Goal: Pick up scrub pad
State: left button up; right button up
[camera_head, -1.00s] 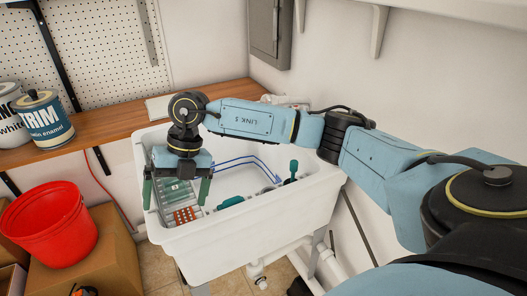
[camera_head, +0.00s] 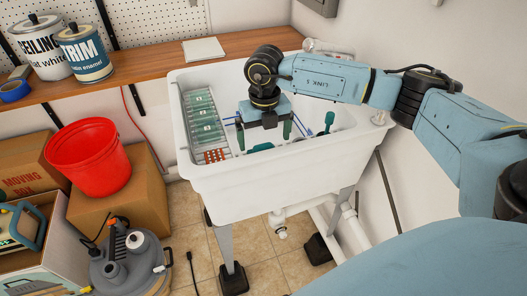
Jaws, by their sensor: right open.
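My right gripper (camera_head: 264,140) hangs down inside the white utility sink (camera_head: 262,196), fingers spread and nothing seen held. A dark green item (camera_head: 262,147) lies low in the sink, seen between and below the fingers; I cannot tell if it is the scrub pad. Several green pad-like pieces (camera_head: 204,116) lie in a row on the ribbed ledge at the sink's left, left of the gripper. An orange-and-white checked piece (camera_head: 216,155) lies at the ledge's near end. A teal upright item (camera_head: 328,121) stands at the right. My left gripper is out of view.
The sink rim surrounds the gripper. Behind is a wooden counter (camera_head: 146,69) with paint cans (camera_head: 84,54). A red bucket (camera_head: 88,160) sits on a cardboard box (camera_head: 140,196) at left. A grey round machine (camera_head: 127,262) stands on the floor, front left.

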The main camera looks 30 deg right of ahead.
aim_at(263, 146)
notch_tip(263, 146, down, 4)
jog(key=shift+w+a+f, duration=0.1)
jog(key=c, duration=1.1)
